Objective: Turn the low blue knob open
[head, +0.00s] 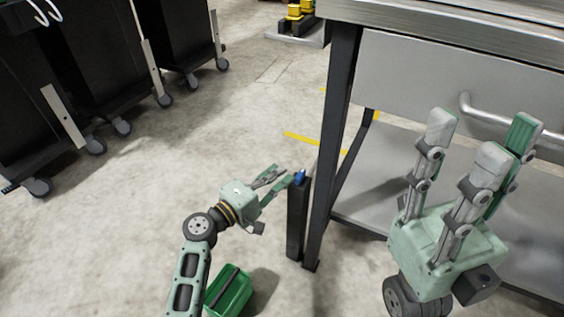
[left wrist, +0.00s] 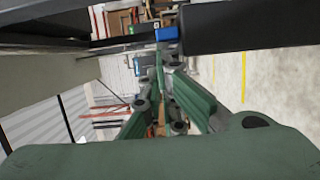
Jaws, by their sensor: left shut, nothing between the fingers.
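The low blue knob (head: 300,176) sits on top of a short dark post (head: 297,222) beside the table leg. In the left wrist view the blue knob (left wrist: 167,34) shows at the top, beside the dark post (left wrist: 255,25). My left gripper (head: 281,177) is shut and empty, with its fingertips right beside the knob on its left. I cannot tell whether they touch it. The fingers also show in the left wrist view (left wrist: 160,75), pointing towards the knob. My right gripper (head: 482,140) is open and empty, raised in front of the metal table.
A metal table (head: 425,70) with a drawer handle (head: 500,112) and lower shelf (head: 375,180) stands at the right. A green crate (head: 243,292) is on the floor below my left arm. Black wheeled cabinets (head: 95,70) stand at the far left. The floor between is clear.

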